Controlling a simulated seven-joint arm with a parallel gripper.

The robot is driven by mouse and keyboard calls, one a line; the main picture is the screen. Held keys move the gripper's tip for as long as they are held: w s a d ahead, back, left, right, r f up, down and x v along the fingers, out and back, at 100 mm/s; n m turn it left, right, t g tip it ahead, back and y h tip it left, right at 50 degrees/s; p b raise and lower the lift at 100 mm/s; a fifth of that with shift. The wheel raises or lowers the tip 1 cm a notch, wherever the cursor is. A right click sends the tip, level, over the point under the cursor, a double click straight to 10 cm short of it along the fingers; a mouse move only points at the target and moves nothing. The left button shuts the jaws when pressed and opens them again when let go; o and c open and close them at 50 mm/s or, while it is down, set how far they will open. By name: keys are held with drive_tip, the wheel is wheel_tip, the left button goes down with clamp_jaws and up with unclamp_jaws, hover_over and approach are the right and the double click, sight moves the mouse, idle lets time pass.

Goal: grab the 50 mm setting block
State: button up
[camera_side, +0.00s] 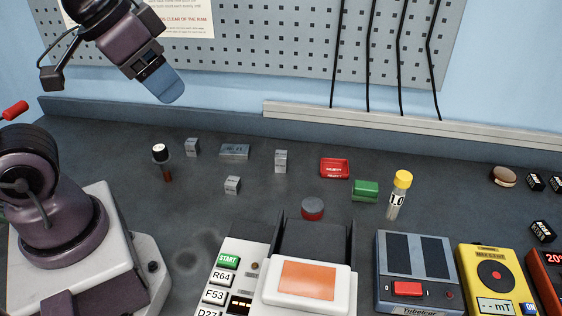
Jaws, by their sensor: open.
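Several grey metal blocks lie on the dark bench, with markings too small to read. One is a small block (192,147) at the back left; beside it is a longer flat block (235,151). An upright block (281,161) stands to the right, and another small block (232,185) sits nearer the front. I cannot tell which is the 50 mm setting block. My gripper (168,88) is raised high at the upper left, above and apart from the blocks. It is open, with blue fingertips pointing down to the right, and nothing shows between them.
Machines line the front, including a yellow meter (492,280).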

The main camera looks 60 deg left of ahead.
drive_tip(key=shift+d+f, duration=0.1)
drive_tip(key=n+g+y, duration=0.3)
drive_tip(key=n+y, duration=0.1)
drive_tip(key=n, duration=0.6)
approach(281, 154)
drive_tip(key=x, duration=1.2)
drive_tip(key=shift+d+f, duration=0.1)
clamp_jaws()
